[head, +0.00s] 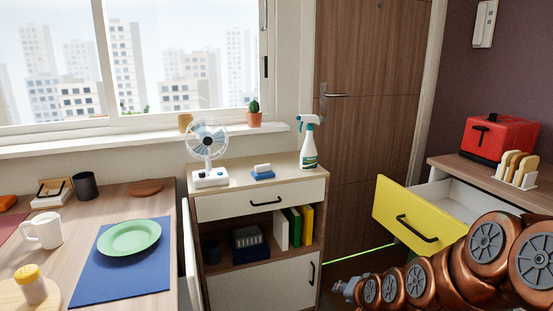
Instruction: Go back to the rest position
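My copper-coloured arm enters from the lower right of the head view and reaches left, low down. My gripper (345,288) is at its end, small and grey, in front of the door and to the right of the low cabinet (262,282). Its fingers are too small to tell whether they are open or shut. No object shows clearly in it. A yellow-fronted drawer (388,208) stands pulled out above and to the right of the gripper. My arm hides part of the drawer's lower right side.
A red toaster (497,139) and a toast rack (518,170) stand on the right counter. A fan (208,140), a spray bottle (308,145) and a blue sponge (263,175) are on the cabinet. A table at left bears a green plate (130,238) and a mug (45,230).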

